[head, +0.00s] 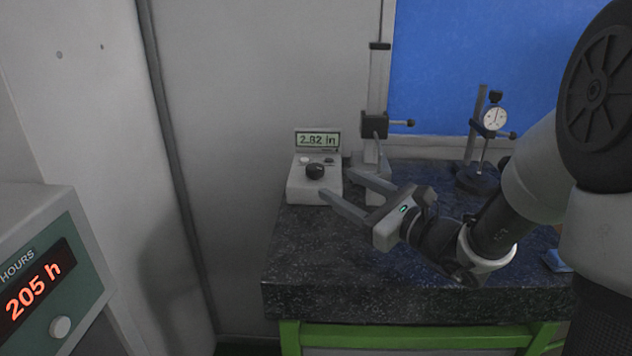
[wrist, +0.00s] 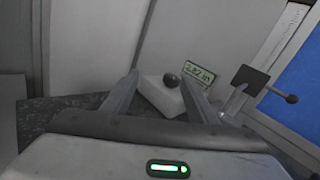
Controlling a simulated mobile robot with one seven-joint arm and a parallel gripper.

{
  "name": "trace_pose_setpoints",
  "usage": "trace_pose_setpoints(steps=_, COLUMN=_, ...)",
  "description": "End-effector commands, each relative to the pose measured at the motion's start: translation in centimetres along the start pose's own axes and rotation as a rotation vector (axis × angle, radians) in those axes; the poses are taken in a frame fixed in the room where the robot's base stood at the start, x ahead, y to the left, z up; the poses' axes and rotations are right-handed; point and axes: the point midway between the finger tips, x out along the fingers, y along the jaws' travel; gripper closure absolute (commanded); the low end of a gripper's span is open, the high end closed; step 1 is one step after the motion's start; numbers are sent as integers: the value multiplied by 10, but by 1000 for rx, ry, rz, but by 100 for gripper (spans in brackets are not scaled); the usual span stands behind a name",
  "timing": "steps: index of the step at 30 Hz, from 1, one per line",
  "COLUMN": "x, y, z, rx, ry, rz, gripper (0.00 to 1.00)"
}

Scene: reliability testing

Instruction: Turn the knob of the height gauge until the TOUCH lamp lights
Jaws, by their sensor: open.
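The height gauge stands at the back left of the dark granite table, with a white base unit (head: 306,188) and a tall column (head: 379,85) carrying a dark slider (head: 374,124). Its black knob (head: 315,171) sits on the base unit, below a display (head: 317,140) reading about 2.82 in. A small pale round spot (head: 304,160) shows above the knob; I cannot tell whether it is the TOUCH lamp, and it does not look lit. My gripper (head: 341,190) is open and empty, its fingers pointing toward the base unit. In the wrist view the knob (wrist: 171,80) appears between the fingers, beyond their tips.
A dial indicator (head: 494,118) on a stand is at the back right of the granite table (head: 310,256). A blue panel (head: 455,70) and grey wall stand behind. A cabinet with an hours display (head: 38,287) reading 205 h is at the left. The table's front left is clear.

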Motion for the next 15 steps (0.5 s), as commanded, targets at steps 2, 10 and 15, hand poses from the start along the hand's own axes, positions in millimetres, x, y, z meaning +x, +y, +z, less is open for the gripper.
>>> trace_pose_setpoints(steps=2, x=-20, y=-5, z=-16, rx=120, ry=27, rz=-94, gripper=47)
trace_pose_setpoints(steps=10, x=-18, y=-14, z=-25, rx=215, ry=41, rz=-164, gripper=47)
trace_pose_setpoints(steps=15, x=16, y=-18, z=-27, rx=213, ry=41, rz=-160, gripper=47)
